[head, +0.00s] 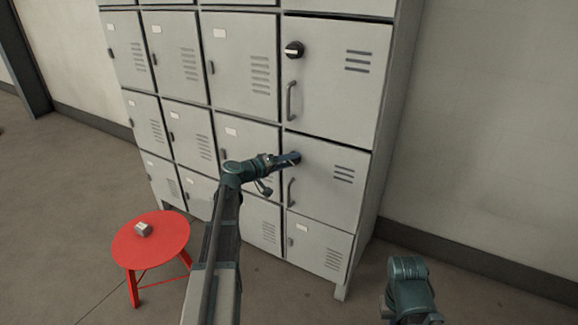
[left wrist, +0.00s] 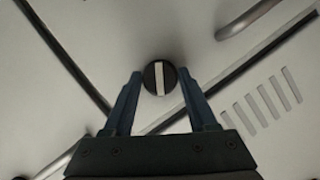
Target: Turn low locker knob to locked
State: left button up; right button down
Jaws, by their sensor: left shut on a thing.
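The low locker (head: 325,192) has a round dark knob (head: 296,157) at the upper left of its door, partly covered by my left gripper (head: 289,160). In the left wrist view the knob (left wrist: 159,77) is black with a white bar. The bar stands almost upright in that picture, at an angle to the door's vent slots. My left gripper (left wrist: 164,82) is shut on the knob, one blue finger on each side of it. No fingers of my right gripper show.
A grey upper locker (head: 345,85) has a similar knob (head: 294,50) with its bar roughly level, and a handle (head: 291,101). The low locker's handle (head: 291,192) is just below my left gripper. A red stool (head: 165,250) carrying a small grey object (head: 143,229) stands left on open floor.

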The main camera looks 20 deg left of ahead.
pick_arm(q)
jog(key=n+b, duration=0.1)
jog(key=n+h+b, duration=0.1)
jog(key=shift+f+n+t, duration=0.3)
jog(key=shift+n+t, duration=0.1)
jog(key=shift+n+t+h+b, duration=0.4)
jog(key=shift+n+t+b, duration=0.1)
jog(key=shift+n+b, duration=0.75)
jog(key=shift+r+n, duration=0.15)
jog(key=shift+n, duration=0.1)
jog(key=o, duration=1.4)
jog(key=shift+c, duration=0.2)
jog(key=v, duration=1.3)
jog(key=shift+s+a, duration=0.25)
jog(key=shift+s, duration=0.05)
